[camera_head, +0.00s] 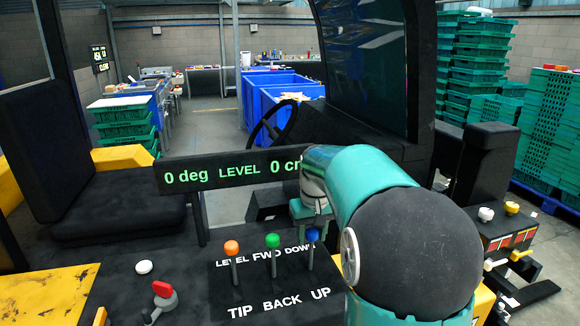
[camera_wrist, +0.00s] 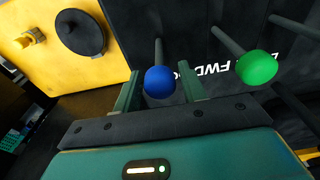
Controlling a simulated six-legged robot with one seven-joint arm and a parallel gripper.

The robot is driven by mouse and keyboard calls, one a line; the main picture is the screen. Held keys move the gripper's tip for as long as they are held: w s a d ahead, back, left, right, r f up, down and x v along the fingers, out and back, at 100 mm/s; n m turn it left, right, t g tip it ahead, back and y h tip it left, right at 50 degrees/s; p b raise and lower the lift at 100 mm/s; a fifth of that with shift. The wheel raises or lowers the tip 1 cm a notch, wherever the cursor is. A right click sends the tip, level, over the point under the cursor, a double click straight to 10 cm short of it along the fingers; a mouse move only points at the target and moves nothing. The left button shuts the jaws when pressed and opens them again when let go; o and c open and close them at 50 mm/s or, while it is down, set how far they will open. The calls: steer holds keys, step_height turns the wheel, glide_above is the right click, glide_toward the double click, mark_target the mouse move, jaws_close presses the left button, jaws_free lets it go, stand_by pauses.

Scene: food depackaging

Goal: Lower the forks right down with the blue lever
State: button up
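The blue lever (camera_head: 312,236) stands on the black console, at the right of a row of three, between the labels DOWN and UP. My gripper (camera_head: 310,214) is over it and partly hides its knob. In the wrist view the blue knob (camera_wrist: 158,82) sits between the two fingers of my gripper (camera_wrist: 160,88). The fingers stand apart, with a narrow gap showing beside the knob. The display (camera_head: 228,173) reads 0 deg, LEVEL and 0 cm, its right end hidden by my arm. I cannot make out the forks.
The green lever (camera_head: 272,242) stands just left of the blue one, and it also shows in the wrist view (camera_wrist: 256,67). The orange lever (camera_head: 232,248) is farther left. Green crates (camera_head: 480,60) stand beyond.

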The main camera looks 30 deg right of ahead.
steer(key=shift+o, duration=0.9)
steer(key=shift+s+a+r, duration=0.1)
steer(key=shift+s+r, duration=0.1)
steer(key=shift+r, duration=1.8)
steer(key=shift+s+r, duration=0.15)
steer(key=shift+r, duration=1.85)
step_height(320, 180, up, 14)
steer(key=s, duration=0.1)
steer(key=s+a+f+n+t, duration=0.1)
steer(key=s+a+f, duration=0.25)
steer(key=a, duration=0.35)
steer(key=s+a+f+n+t, duration=0.1)
steer(key=s+a+f, duration=0.25)
steer(key=a, duration=0.35)
steer(key=s+a+f+n+t, duration=0.1)
steer(key=s+a+f+t, duration=0.1)
steer(key=s+a+f, duration=0.7)
step_height(320, 180, down, 3)
steer(key=shift+s+f, duration=0.15)
steer(key=shift+s, duration=1.05)
